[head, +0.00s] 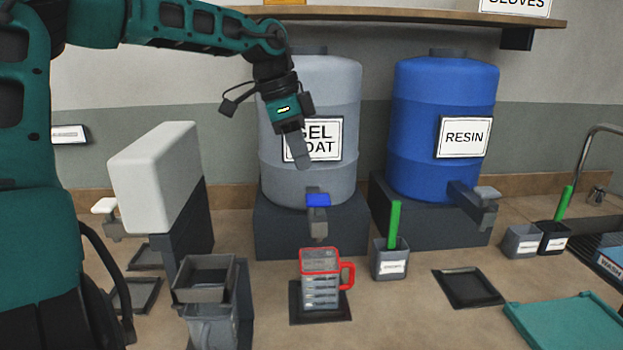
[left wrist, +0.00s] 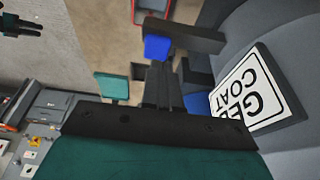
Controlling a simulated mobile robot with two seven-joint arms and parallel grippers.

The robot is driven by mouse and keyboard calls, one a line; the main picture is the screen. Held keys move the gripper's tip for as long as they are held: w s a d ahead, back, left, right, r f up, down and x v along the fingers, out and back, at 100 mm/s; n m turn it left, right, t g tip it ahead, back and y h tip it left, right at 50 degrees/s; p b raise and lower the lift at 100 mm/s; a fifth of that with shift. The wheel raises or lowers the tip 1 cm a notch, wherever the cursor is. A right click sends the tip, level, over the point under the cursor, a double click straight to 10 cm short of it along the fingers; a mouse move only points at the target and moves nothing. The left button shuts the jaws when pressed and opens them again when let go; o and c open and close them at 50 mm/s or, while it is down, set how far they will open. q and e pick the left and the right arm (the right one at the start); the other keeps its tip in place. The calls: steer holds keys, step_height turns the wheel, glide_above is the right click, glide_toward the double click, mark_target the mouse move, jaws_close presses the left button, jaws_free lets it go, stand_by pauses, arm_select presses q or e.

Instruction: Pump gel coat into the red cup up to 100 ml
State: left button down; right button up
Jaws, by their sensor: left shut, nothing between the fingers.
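The red cup (head: 305,290) is a clear measuring cup with red rim and handle. It stands upright on a dark square pad below the tap (head: 318,226) of the grey gel coat drum (head: 338,90). How full it is I cannot tell. The tap has a blue lever (head: 318,200), which also shows in the left wrist view (left wrist: 157,47). My left gripper (head: 300,163) is shut and empty, in front of the GEL COAT label, above the lever and apart from it. Its fingers show in the left wrist view (left wrist: 165,88). My right gripper is not in view.
A blue resin drum (head: 443,125) stands to the right. A grey holder (head: 390,262) with a green stick (head: 394,225) is right of the cup. An empty dark pad (head: 468,287) lies farther right. A white container (head: 155,175) and grey bins (head: 205,275) stand left.

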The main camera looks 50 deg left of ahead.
arm_select(q)
steer(key=shift+v, duration=2.7)
steer(key=shift+a, duration=0.1)
